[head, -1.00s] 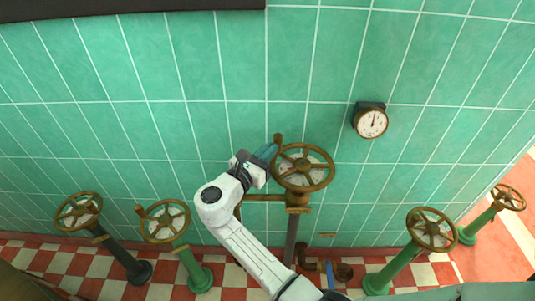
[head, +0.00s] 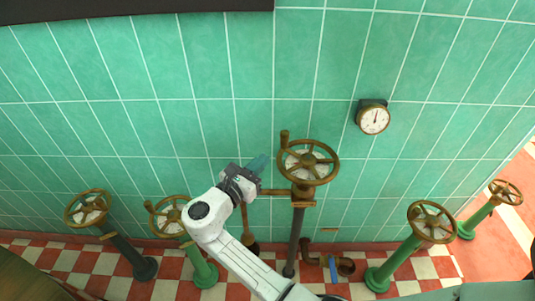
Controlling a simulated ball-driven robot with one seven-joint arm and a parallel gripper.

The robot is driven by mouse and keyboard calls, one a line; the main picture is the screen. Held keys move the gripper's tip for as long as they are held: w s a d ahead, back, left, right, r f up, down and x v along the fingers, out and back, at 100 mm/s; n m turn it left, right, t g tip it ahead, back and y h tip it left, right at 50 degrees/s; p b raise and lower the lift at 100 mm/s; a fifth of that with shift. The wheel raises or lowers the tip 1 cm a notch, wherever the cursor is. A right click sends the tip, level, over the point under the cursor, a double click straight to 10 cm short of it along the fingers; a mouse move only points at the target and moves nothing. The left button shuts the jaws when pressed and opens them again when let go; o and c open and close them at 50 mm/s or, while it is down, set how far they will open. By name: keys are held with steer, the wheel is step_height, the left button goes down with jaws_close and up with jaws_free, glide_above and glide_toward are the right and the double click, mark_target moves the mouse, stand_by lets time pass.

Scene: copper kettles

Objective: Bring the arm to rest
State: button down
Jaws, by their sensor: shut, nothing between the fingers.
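My gripper (head: 258,164) is at the middle of the head view, at the end of my white arm. Its fingers are shut with nothing between them. It is to the left of the central brass handwheel (head: 308,162), and a gap shows between the fingertips and the wheel. That wheel has an upright handle on its left rim and sits on a dark vertical pipe. My arm partly covers a second brass handwheel (head: 170,216) on a green post to the left.
Another handwheel (head: 88,208) stands at the far left on a dark post. Two more, a nearer one (head: 432,222) and a farther one (head: 505,192), stand on green posts at the right. A round gauge (head: 374,120) is on the green tiled wall (head: 130,130). The floor is red-and-white checked.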

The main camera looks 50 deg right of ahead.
steer(key=a, duration=0.6)
steer(key=shift+s+a, duration=0.2)
steer(key=shift+a, duration=0.2)
